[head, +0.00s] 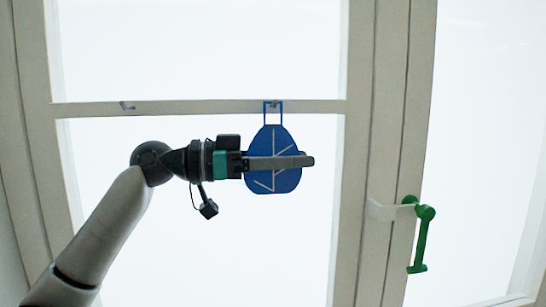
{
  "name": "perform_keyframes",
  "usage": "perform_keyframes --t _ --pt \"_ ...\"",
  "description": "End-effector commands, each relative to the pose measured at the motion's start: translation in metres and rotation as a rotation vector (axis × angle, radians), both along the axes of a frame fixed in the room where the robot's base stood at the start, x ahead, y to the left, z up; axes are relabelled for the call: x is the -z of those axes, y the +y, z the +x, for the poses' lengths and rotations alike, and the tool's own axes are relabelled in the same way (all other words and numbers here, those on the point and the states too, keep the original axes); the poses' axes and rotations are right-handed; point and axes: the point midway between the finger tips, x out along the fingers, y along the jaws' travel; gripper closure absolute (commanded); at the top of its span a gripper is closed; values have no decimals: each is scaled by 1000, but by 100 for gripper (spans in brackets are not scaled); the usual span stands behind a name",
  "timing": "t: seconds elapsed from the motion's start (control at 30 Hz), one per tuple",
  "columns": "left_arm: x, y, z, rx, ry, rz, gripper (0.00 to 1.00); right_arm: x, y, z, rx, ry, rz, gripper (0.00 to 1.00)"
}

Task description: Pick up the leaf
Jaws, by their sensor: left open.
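The leaf (269,182) is a flat blue shape with pale vein lines. It hangs by a blue loop from a small hook on the window's crossbar, in the middle of the head view. My left gripper (308,161) reaches in from the left, level with the leaf's middle. Its finger crosses in front of the leaf and covers part of it. The jaws are open. I cannot tell whether a finger touches the leaf or whether another finger is behind it. My right gripper is not in view.
A pale window frame with a crossbar (200,107) stands behind the leaf. A green window handle (420,240) sticks out at the right. The space below the leaf looks clear.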

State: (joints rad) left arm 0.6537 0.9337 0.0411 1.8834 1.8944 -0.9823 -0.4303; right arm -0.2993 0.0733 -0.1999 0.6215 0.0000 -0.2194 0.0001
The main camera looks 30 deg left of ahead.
Motion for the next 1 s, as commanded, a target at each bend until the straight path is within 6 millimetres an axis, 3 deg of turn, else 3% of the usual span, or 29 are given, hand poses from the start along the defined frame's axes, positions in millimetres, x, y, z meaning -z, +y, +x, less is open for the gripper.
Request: perform_keyframes --t 0.07,0.4,1.0 --pt "0 0 0 0 0 0 61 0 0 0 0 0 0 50" --pt "0 0 0 0 0 0 99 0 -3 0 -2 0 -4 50" --pt "0 1 0 0 0 0 100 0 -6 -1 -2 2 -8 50"
